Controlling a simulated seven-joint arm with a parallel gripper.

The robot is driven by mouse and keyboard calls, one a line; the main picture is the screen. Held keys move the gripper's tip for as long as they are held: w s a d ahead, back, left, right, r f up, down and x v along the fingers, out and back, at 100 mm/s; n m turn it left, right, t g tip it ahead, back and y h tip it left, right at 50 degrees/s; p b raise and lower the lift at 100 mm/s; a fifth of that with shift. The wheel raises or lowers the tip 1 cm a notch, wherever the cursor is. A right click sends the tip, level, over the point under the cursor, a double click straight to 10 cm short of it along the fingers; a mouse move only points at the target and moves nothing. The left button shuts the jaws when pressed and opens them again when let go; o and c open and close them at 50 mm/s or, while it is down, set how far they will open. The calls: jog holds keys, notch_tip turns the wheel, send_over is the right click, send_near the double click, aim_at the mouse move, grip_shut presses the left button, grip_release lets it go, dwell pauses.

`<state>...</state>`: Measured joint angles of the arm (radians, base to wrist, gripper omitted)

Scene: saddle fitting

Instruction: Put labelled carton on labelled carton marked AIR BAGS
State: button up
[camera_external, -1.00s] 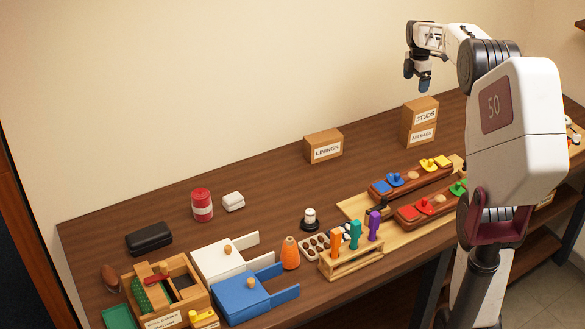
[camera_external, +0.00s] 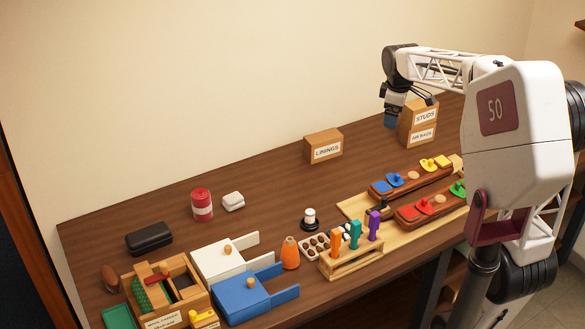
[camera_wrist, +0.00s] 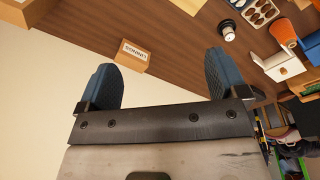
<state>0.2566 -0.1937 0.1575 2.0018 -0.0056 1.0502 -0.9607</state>
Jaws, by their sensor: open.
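The carton labelled AIR BAGS (camera_external: 419,140) stands at the back right of the bench in the external view. The carton labelled STUDS (camera_external: 425,111) rests on top of it, partly hidden by my arm. The carton labelled LININGS (camera_external: 324,148) stands alone to their left and shows upside down in the wrist view (camera_wrist: 131,56). My gripper (camera_external: 390,121) is open and empty, in the air just left of the two stacked cartons. Its two blue fingers spread apart in the wrist view (camera_wrist: 160,80).
Wooden trays with coloured pieces (camera_external: 412,178) lie in front of the stacked cartons. A rack with coloured handles (camera_external: 354,263), a red and white can (camera_external: 202,205), a black case (camera_external: 149,239) and blue and white boxes stand further left. The bench around the LININGS carton is clear.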

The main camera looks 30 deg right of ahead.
jog(key=s+a+f+m, duration=0.2)
jog(key=s+a, duration=0.3)
jog(key=s, duration=0.4)
jog(key=s+a+f+m, duration=0.3)
jog(key=s+a, duration=0.1)
jog(key=s, duration=0.5)
jog(key=s+a+f+m+t, duration=0.1)
jog(key=s+a+f+m, duration=0.2)
jog(key=s, duration=0.6)
jog(key=a, duration=0.2)
jog(key=shift+s+a+f, duration=0.2)
jog(key=shift+a+f, duration=0.05)
jog(key=shift+a, duration=0.05)
